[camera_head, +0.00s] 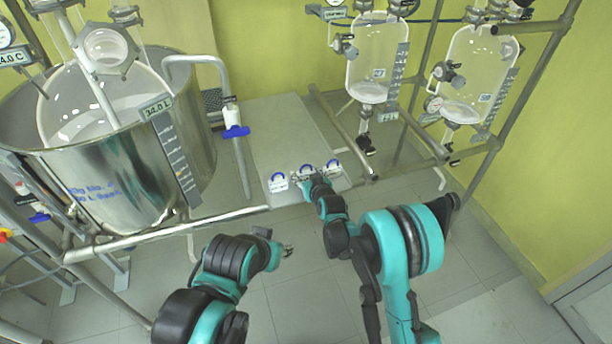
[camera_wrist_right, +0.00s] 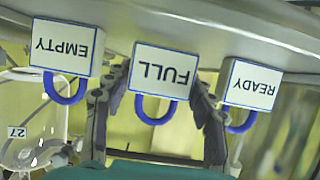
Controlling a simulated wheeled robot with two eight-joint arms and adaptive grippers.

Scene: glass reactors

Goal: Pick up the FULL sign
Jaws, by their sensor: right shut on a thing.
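The FULL sign (camera_wrist_right: 163,70) is a white block with a blue border and a blue ring handle, in the middle of a row of three; it appears upside down in the right wrist view. In the head view it is the middle sign (camera_head: 306,174) on the bench edge, partly covered by my right gripper. My right gripper (camera_head: 311,183) has one finger at each side of the FULL sign and is shut on it; the fingers also show in the wrist view (camera_wrist_right: 160,104). My left gripper (camera_head: 287,250) hangs over the floor, away from the signs; its jaw state is unclear.
The EMPTY sign (camera_wrist_right: 66,47) and READY sign (camera_wrist_right: 252,85) stand close on either side. The signs are at the front edge of a grey bench (camera_head: 290,130). A large steel vessel (camera_head: 120,175) stands left; glass reactors (camera_head: 376,60) hang on a pipe frame at right.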

